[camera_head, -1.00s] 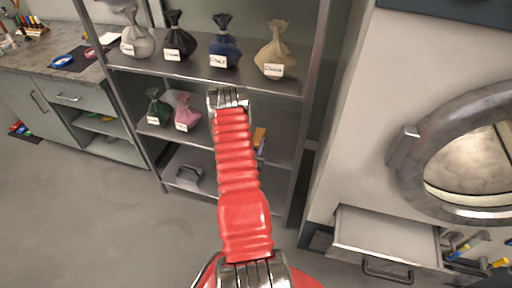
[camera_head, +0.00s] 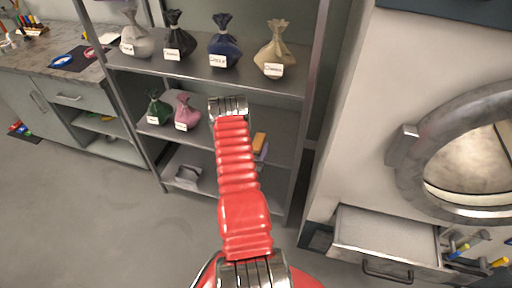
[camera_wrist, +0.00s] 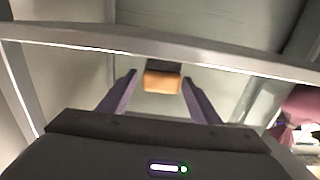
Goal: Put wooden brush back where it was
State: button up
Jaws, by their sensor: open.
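The wooden brush appears as a small orange-brown block (camera_head: 259,142) over the middle shelf of the grey rack, just right of my red arm, which partly covers that area. In the wrist view the brush (camera_wrist: 161,82) is between the tips of my gripper (camera_wrist: 160,88), with a narrow gap on each side. The two purple fingers are open and spread around it. I cannot tell whether the brush rests on a surface. In the head view the gripper is mostly hidden by my arm.
The grey rack (camera_head: 225,125) holds several tied, labelled bags. A pink bag (camera_head: 186,111) and a green bag (camera_head: 156,107) stand left of my arm. A shelf bar (camera_wrist: 160,45) crosses the wrist view. An open drawer (camera_head: 390,232) and a round door (camera_head: 460,150) are at the right.

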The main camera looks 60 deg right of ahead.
jog(key=s+a, duration=0.2)
jog(key=a, duration=1)
jog(key=shift+w+d+r, duration=0.1)
jog(key=shift+w+r, duration=0.05)
dwell(0.7)
